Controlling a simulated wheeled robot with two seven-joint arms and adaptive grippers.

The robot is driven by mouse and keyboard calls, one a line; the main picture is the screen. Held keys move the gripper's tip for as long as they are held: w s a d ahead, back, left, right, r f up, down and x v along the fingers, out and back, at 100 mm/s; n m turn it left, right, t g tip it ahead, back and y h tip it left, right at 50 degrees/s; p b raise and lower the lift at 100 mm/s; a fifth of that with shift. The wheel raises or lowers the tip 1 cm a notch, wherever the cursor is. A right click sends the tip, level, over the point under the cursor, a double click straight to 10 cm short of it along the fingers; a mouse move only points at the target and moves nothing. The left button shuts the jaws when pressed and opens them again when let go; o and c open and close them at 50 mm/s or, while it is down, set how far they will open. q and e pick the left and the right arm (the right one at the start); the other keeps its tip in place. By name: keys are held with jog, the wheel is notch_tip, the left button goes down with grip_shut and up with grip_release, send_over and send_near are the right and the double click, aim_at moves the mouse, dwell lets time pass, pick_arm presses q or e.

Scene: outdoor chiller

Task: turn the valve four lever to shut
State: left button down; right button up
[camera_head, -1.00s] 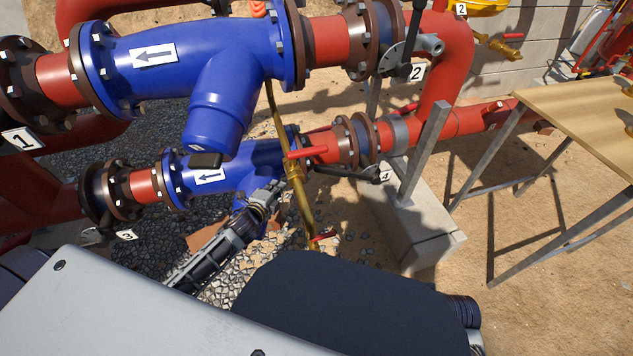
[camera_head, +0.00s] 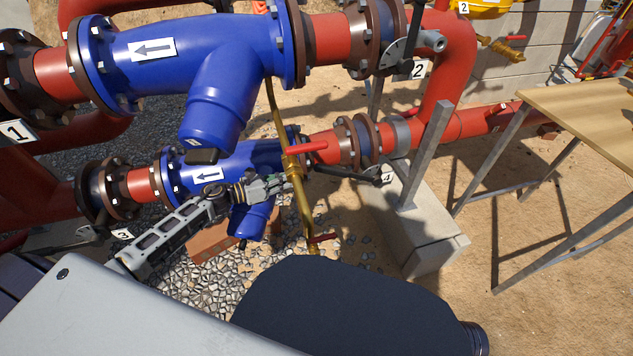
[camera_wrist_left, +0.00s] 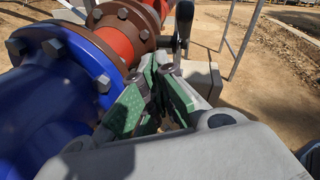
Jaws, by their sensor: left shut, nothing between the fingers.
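The valve four lever (camera_head: 343,173) is a dark bar below the lower red pipe, beside the tag marked 4 (camera_head: 387,177). It runs left from the valve, roughly along the pipe. My right gripper is not in view.
A brass pipe (camera_head: 304,205) with red-handled valves runs down close to my left gripper. A concrete block (camera_head: 430,245) and grey post (camera_head: 426,155) stand to the right. A wooden table (camera_head: 590,120) is further right.

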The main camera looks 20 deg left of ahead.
pick_arm(q)
jog(key=m+g, duration=0.1)
jog(key=s+f+m+g, duration=0.1)
jog(key=m, duration=0.1)
jog(key=s+a+m+g, duration=0.1)
jog(key=m, duration=0.1)
jog(key=shift+s+f+g+h+b, duration=0.2)
jog(key=shift+f+g+h+b, duration=0.1)
jog(key=shift+h, duration=0.1)
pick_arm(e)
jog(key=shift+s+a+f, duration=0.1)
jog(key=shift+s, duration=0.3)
pick_arm(q)
jog(key=shift+w+d, duration=0.1)
jog(key=w+d+b, duration=0.2)
jog(key=w+d, duration=0.4)
jog(key=d, duration=0.3)
jog(key=shift+w+d+r+b, duration=0.2)
jog(key=shift+r+b, duration=0.1)
jog(key=shift+r, duration=0.1)
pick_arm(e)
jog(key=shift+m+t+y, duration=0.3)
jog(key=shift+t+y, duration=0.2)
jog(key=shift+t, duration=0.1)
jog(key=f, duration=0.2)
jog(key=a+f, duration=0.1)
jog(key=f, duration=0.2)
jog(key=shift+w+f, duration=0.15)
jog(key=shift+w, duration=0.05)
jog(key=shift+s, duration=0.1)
